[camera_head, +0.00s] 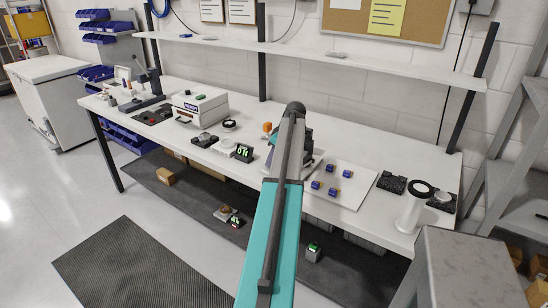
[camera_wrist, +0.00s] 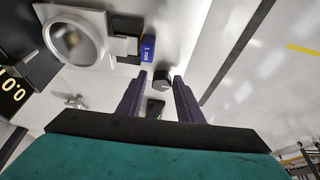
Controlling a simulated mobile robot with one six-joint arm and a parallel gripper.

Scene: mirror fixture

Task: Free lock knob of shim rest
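In the wrist view my gripper (camera_wrist: 160,77) is open, its two dark fingers apart. A small dark knob (camera_wrist: 161,86) shows in the gap between the fingertips, and I see no finger touching it. It looks like the lock knob, but I cannot tell whether it is locked. A blue labelled block (camera_wrist: 148,47) lies just beyond the fingertips, beside a dark block (camera_wrist: 124,46). A pale mount with a round mirror-like disc (camera_wrist: 73,41) stands to its left. I cannot tell which part is the shim rest. In the head view my arm hides the gripper and most of the fixture.
A green-digit display (camera_head: 244,152) stands left of my arm on the white bench (camera_head: 375,153). A white board (camera_head: 345,192) with several small blue blocks lies to the right. A white cylinder (camera_head: 409,214) stands near the bench's right end. A shelf (camera_head: 350,60) runs above the back.

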